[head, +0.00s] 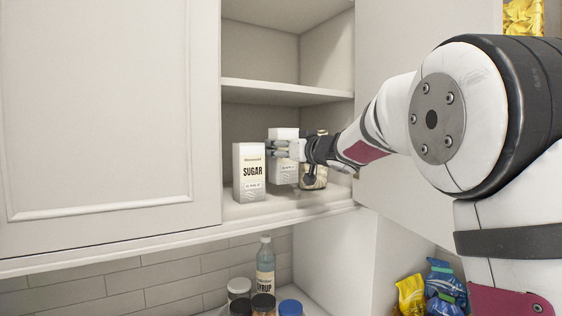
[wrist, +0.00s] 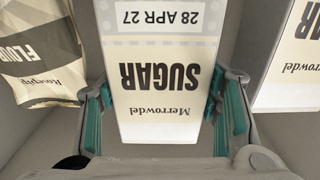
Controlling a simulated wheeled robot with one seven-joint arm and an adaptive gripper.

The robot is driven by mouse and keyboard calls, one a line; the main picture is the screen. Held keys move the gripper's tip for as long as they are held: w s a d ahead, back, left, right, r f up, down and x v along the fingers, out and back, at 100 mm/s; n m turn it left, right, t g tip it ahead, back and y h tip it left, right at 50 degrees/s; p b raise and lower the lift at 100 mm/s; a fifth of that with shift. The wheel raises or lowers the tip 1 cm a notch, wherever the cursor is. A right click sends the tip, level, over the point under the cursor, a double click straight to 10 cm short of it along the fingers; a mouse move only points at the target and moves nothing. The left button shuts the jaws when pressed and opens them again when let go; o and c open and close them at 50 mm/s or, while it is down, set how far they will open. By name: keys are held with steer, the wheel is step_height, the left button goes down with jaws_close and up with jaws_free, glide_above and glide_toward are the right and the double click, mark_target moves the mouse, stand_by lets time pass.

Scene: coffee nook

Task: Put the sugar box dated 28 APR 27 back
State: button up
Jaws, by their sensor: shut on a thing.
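The sugar box dated 28 APR 27 (wrist: 165,52) is white with a cream label and appears upside down in the wrist view. My gripper (wrist: 164,108) is shut on it, with a teal finger pad at each side. In the head view this box (head: 284,172) is in the lower cupboard compartment, upright, with my gripper (head: 285,150) across its upper part. I cannot tell whether its base touches the shelf. A second sugar box (head: 250,173) stands in front and to the left; its date is too small to read. It also shows in the wrist view (wrist: 292,60).
A flour bag (wrist: 40,50) stands on the other side of the held box, partly hidden by my gripper in the head view (head: 318,180). The shelf above (head: 285,93) is bare. A syrup bottle (head: 265,268) and several jars stand below the cupboard.

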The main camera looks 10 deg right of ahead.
mark_target(285, 160)
steer(key=shift+f, duration=1.7)
steer(key=shift+f, duration=0.1)
steer(key=o, duration=1.5)
steer(key=shift+f, duration=0.1)
steer(key=shift+r, duration=0.2)
steer(key=v, duration=1.2)
